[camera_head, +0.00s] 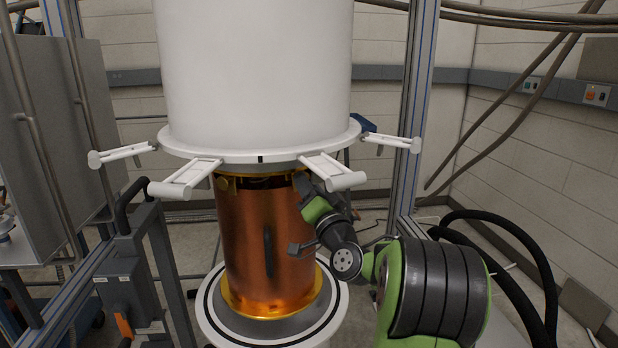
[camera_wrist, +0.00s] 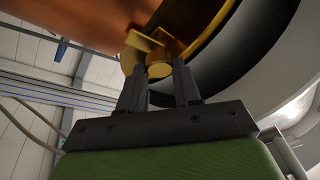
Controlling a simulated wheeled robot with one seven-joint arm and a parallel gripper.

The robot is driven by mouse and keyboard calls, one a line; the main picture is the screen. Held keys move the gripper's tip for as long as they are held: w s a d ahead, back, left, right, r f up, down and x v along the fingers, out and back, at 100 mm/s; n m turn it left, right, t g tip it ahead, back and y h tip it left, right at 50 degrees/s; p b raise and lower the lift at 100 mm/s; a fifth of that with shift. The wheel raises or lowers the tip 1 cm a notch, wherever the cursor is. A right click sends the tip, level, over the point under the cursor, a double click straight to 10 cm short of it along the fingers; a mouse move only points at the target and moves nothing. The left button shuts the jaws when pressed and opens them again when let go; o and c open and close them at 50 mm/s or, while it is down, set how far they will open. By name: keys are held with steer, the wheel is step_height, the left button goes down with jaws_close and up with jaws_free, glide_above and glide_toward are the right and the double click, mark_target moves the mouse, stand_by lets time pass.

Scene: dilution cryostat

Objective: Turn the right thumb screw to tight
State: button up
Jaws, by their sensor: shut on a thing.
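In the wrist view, my gripper (camera_wrist: 160,82) reaches up under the cryostat's top flange. Its two dark fingers are shut on a small gold thumb screw (camera_wrist: 160,62). A gold tab or bracket (camera_wrist: 145,42) sits just beside the screw. The screw's turn angle and thread are hidden. In the head view, my gripper (camera_head: 300,182) is at the upper right of the copper can (camera_head: 255,235), just below the flange, mostly hidden behind my wrist. Another gold thumb screw (camera_head: 228,184) shows at the can's upper left.
The white vessel (camera_head: 255,75) hangs above, with white clamp arms (camera_head: 335,172) sticking out from its rim close to my wrist. A metal frame post (camera_head: 415,110) stands at the right. A round white-rimmed base (camera_head: 335,315) is below. A cart handle (camera_head: 133,200) is at the left.

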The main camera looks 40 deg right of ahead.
steer(key=shift+r+m+h+p, duration=0.1)
steer(key=shift+m+h+p, duration=0.2)
steer(key=shift+m+p, duration=0.3)
steer(key=shift+m+g, duration=0.3)
steer(key=o, duration=1.1)
steer(key=shift+c, duration=0.2)
steer(key=b+v, duration=0.9)
steer(key=v, duration=0.7)
steer(key=shift+w, duration=0.1)
